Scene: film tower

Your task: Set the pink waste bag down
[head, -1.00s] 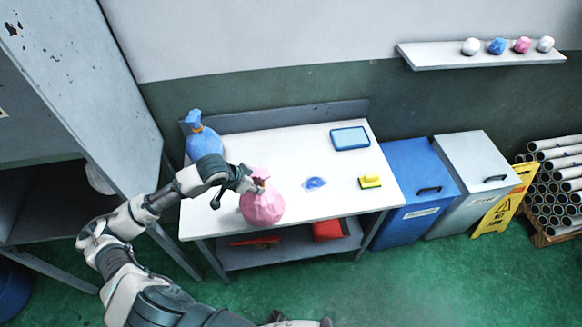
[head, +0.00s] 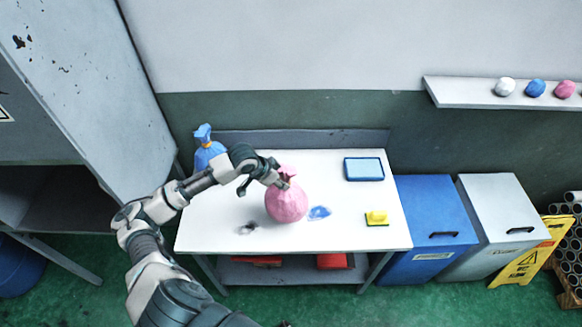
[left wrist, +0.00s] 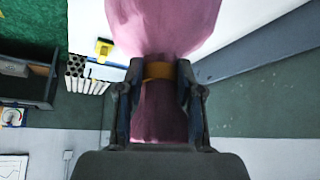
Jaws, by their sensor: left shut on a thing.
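The pink waste bag (head: 287,204) is at the white table (head: 215,222), near its middle. I cannot tell whether its bottom touches the top. My left gripper (head: 284,181) is shut on the bag's gathered neck. In the left wrist view the fingers (left wrist: 158,95) close on both sides of the neck by an orange tie (left wrist: 157,70), and the pink body (left wrist: 165,25) fills the top. My right gripper is not in view.
A blue bag (head: 208,156) stands at the table's back left. A blue tray (head: 364,169), a yellow sponge (head: 376,217), a blue patch (head: 319,212) and a dark smudge (head: 248,228) are on the table. A blue bin (head: 430,225) and a grey bin (head: 503,215) stand to the right.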

